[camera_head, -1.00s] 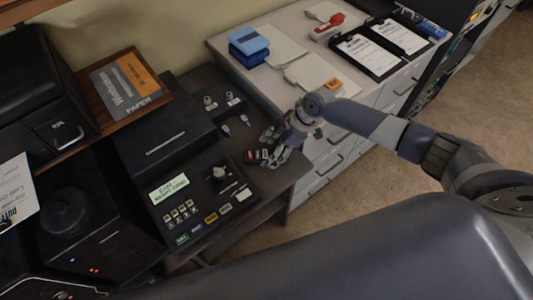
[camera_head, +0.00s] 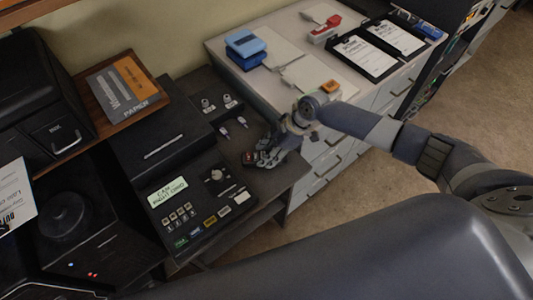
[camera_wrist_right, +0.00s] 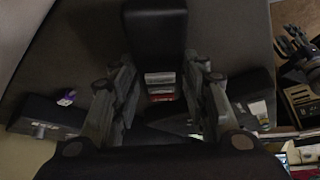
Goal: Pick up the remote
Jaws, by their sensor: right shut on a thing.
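The remote is a small dark block with light and reddish buttons at one end. In the head view only a bit of the remote (camera_head: 249,158) shows at the fingers, on or just above the dark desk near its right edge. My right gripper (camera_head: 263,157) covers the rest. In the right wrist view the dark remote (camera_wrist_right: 156,40) lies between the two fingers of my right gripper (camera_wrist_right: 160,92), which is shut on it. I cannot tell whether the remote touches the desk. My left gripper is not in view.
A black console (camera_head: 205,200) with a lit display and keys stands left of the gripper. Small connectors (camera_head: 225,131) lie behind it. A pale cabinet (camera_head: 299,105) to the right bears a blue box (camera_head: 245,45), a red stapler (camera_head: 325,29) and clipboards (camera_head: 366,55).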

